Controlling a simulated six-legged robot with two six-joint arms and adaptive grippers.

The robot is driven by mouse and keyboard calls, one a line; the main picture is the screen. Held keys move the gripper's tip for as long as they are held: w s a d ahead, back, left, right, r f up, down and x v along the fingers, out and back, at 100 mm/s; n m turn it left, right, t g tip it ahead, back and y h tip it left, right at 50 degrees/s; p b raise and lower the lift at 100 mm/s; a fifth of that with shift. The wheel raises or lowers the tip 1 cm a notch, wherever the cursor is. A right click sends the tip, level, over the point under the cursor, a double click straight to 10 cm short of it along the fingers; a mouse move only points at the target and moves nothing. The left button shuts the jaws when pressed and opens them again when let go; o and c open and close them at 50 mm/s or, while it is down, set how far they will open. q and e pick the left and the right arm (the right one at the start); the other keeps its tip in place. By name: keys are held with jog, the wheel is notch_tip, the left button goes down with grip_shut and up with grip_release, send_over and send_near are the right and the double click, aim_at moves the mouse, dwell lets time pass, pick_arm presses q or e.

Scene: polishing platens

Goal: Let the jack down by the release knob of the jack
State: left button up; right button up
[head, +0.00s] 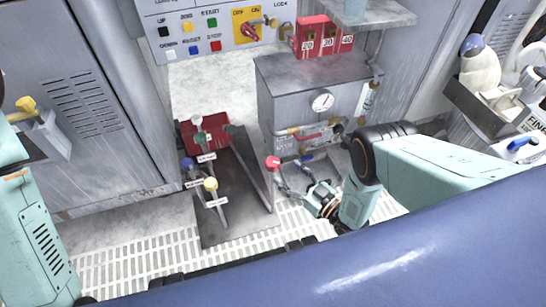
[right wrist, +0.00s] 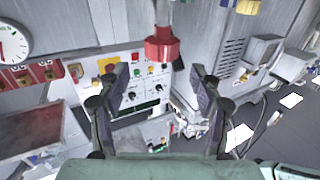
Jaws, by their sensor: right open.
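A red knob (head: 273,162) stands on a thin grey rod right of the lever plate, low in front of the grey cabinet. I take it for the jack's release knob; its label cannot be read. In the right wrist view a red knob (right wrist: 162,50) on a grey stem shows between and just beyond the fingertips. My right gripper (head: 293,173) is open and empty, just right of the red knob. Its two dark fingers (right wrist: 158,76) stand wide apart, with no visible contact. The jack's body cannot be told clearly. My left arm shows at the left edge, its gripper out of view.
Several labelled levers with coloured knobs, one yellow (head: 211,184), rise from a dark plate (head: 240,228) beside the red knob. A grey cabinet with a gauge (head: 322,101) stands behind. A button panel (head: 205,28) is at the back. A slatted floor (head: 130,265) lies in front.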

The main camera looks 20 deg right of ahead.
aim_at(278, 166)
jog(key=b+x, duration=0.2)
jog(key=x, duration=0.4)
jog(key=shift+a, duration=0.2)
jog(key=shift+w+a, duration=0.25)
jog(key=shift+w, duration=0.2)
jog(key=c, duration=1.2)
